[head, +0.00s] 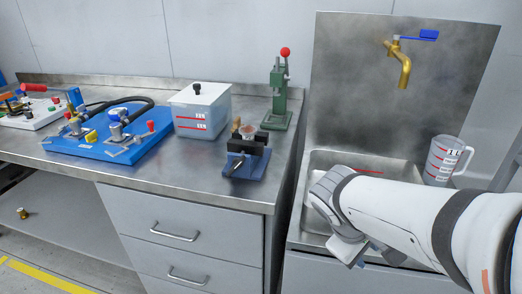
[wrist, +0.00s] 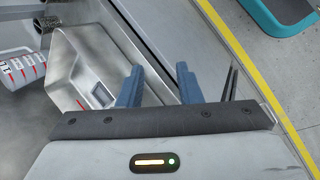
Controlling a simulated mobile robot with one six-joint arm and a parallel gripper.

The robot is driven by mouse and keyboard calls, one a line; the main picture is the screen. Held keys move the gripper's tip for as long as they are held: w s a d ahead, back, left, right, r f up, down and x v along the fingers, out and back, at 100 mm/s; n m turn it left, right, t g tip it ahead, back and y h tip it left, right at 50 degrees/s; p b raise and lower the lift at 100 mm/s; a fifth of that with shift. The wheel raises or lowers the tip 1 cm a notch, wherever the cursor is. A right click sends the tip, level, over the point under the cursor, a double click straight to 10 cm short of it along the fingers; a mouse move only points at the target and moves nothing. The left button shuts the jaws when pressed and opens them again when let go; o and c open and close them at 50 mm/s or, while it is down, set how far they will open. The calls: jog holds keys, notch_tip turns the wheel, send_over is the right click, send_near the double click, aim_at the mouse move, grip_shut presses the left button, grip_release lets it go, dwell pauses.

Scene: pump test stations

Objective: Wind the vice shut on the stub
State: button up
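The vice (head: 246,158) stands on the steel bench near its right front corner, with a blue base and dark jaws. A brass-coloured stub (head: 236,126) shows upright at the jaws. I cannot tell whether the jaws touch it. A grey handle (head: 236,166) is on the vice's front. My gripper (head: 367,254) is right of the vice, over the sink's front edge and apart from the vice. In the wrist view, the two blue fingers of my gripper (wrist: 159,86) stand apart with nothing between them. The vice is not in the wrist view.
A green press (head: 278,95) with a red knob stands behind the vice, and a white tank (head: 200,108) to its left. A blue pump board (head: 108,138) lies farther left.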

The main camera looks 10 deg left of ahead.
jog(key=w+a+r+n+t+b, duration=0.1)
jog(key=w+a+n+t+b, duration=0.1)
jog(key=a, duration=0.4)
jog(key=w+a+r+n+t+b, duration=0.1)
jog(key=w+a+n+t+b, duration=0.1)
jog(key=a+n+t, duration=0.3)
jog(key=w+a+r+n+t+b, duration=0.1)
jog(key=w+a+n+t+b, duration=0.1)
jog(key=w+a+n+t, duration=0.2)
jog(key=shift+w+a+r+n, duration=0.15)
jog(key=shift+a+n, duration=0.6)
jog(key=shift+a, duration=0.55)
jog(key=shift+w+a+r+n, duration=0.1)
jog(key=shift+a+n, duration=0.65)
jog(key=shift+a, duration=0.5)
jog(key=n+t+y+b, duration=0.2)
jog(key=n+t+y, duration=0.2)
jog(key=n, duration=0.1)
send_near(235, 169)
jog(key=w, duration=0.9)
jog(key=shift+w+d+b, duration=0.25)
jog(key=shift+d+b, duration=0.05)
jog(key=shift+b, duration=0.1)
jog(key=shift+c, duration=0.3)
grip_shut()
